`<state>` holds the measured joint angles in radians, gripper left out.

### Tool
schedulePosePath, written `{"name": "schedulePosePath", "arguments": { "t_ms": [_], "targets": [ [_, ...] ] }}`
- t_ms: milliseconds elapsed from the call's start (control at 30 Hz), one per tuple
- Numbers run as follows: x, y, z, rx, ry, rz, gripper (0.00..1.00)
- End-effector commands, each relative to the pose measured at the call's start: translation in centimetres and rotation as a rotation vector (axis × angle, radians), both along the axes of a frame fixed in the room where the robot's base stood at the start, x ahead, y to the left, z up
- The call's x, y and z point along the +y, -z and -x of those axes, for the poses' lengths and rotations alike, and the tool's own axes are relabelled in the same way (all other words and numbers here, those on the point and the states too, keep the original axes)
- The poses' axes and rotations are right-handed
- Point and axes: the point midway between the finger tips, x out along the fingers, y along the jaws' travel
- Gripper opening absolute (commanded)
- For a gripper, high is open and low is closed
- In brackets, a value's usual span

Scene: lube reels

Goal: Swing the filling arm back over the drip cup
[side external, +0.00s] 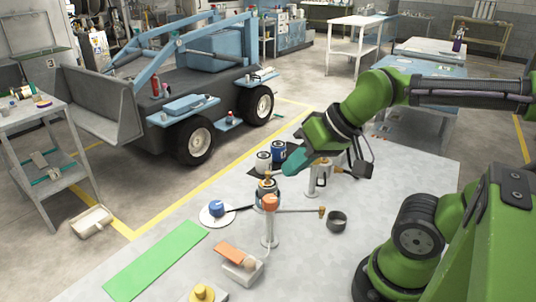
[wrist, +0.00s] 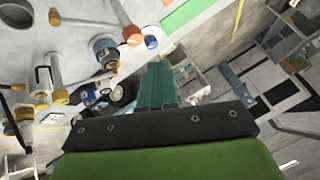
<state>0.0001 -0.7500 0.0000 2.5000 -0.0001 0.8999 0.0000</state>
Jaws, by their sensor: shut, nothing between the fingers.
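The filling arm (side external: 298,211) is a thin grey rod. It runs right from an orange-capped post (side external: 270,230) to a brass nozzle end (side external: 322,211). The dark round drip cup (side external: 337,221) stands on the table just right of the nozzle, which looks slightly to its left. In the wrist view the filling arm (wrist: 90,22) and part of the drip cup (wrist: 15,13) show at upper left. My gripper (side external: 290,163) has teal fingers, shut and empty, above and behind the post, apart from the filling arm. Its fingers (wrist: 157,85) also show in the wrist view.
A blue-banded container (side external: 267,193) stands behind the post, below my gripper. A metal stand with a brass-coloured fitting (side external: 318,180) is behind the cup. White (side external: 263,161) and blue (side external: 278,150) cans stand farther back. A green mat (side external: 155,260) lies left. The table right of the cup is clear.

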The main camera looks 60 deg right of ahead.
Motion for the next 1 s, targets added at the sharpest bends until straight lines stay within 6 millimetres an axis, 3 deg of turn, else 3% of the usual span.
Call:
{"name": "schedulePosePath", "arguments": {
  "t_ms": [133, 267, 500, 700, 867, 1000],
  "targets": [
    [-0.2, 0.9, -0.4, 0.043, 0.006, -0.005, 0.0],
    [-1.8, 1.7, -2.6, 0.123, 0.041, -0.003, 0.0],
    [-8.9, 3.7, -9.5, 0.282, 0.183, 0.086, 0.0],
    [-14.9, 4.9, -13.4, 0.351, 0.29, 0.196, 0.0],
    [-17.3, 3.8, -14.8, 0.335, 0.338, 0.248, 0.0],
    [-17.5, 5.0, -14.9, 0.34, 0.346, 0.247, 0.0]
  ]
}}
